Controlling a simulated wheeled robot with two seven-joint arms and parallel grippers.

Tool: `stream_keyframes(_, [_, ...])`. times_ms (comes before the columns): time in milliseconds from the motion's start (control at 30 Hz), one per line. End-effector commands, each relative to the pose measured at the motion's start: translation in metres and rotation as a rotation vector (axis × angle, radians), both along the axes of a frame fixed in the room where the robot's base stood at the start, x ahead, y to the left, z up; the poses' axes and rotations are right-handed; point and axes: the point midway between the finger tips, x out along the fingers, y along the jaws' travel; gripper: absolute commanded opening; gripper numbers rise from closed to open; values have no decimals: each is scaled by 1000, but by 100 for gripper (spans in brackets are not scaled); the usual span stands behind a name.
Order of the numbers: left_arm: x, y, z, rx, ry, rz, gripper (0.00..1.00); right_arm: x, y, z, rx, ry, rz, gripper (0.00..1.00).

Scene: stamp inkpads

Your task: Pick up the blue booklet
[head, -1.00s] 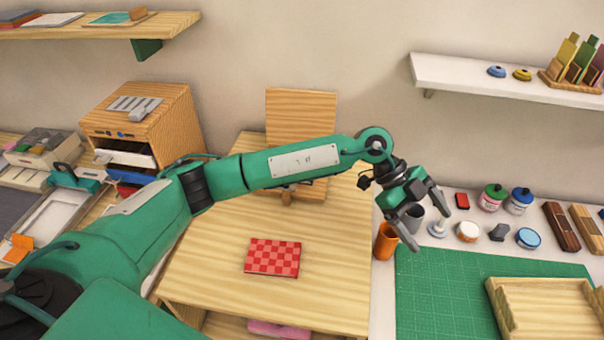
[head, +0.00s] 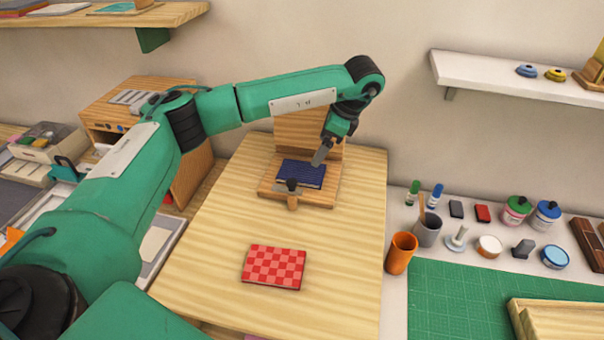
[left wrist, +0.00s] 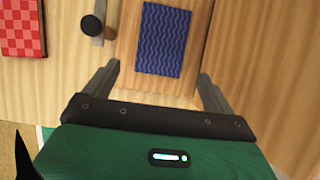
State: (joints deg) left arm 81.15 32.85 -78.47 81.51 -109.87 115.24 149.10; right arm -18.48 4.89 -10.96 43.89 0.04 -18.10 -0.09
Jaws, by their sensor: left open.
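The blue booklet (head: 301,174) has a wavy pattern and lies on a wooden stand (head: 328,196) on the wooden table. It also shows in the left wrist view (left wrist: 160,40), just beyond my fingers. My left gripper (head: 320,155) is above the booklet's right side in the head view. In the left wrist view my left gripper (left wrist: 156,75) is open and empty, its fingers spread wider than the booklet. My right gripper is not in view.
A dark-knobbed clamp (head: 291,188) sits at the booklet's front edge. A red checkered booklet (head: 274,267) lies nearer on the table (head: 215,255). An upright wooden board (head: 300,130) stands behind. An orange cup (head: 401,252) stands to the right.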

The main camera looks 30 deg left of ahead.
Motion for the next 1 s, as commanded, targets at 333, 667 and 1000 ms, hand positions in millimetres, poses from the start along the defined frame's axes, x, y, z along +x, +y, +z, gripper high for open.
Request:
stream_keyframes(333, [-5,16,-39,-2,0,-2,88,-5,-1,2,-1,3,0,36])
stream_keyframes(667, [-7,38,-73,-2,3,-1,88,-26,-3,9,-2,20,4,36])
stream_keyframes(1000, [-8,42,-87,-2,1,-3,88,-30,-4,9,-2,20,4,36])
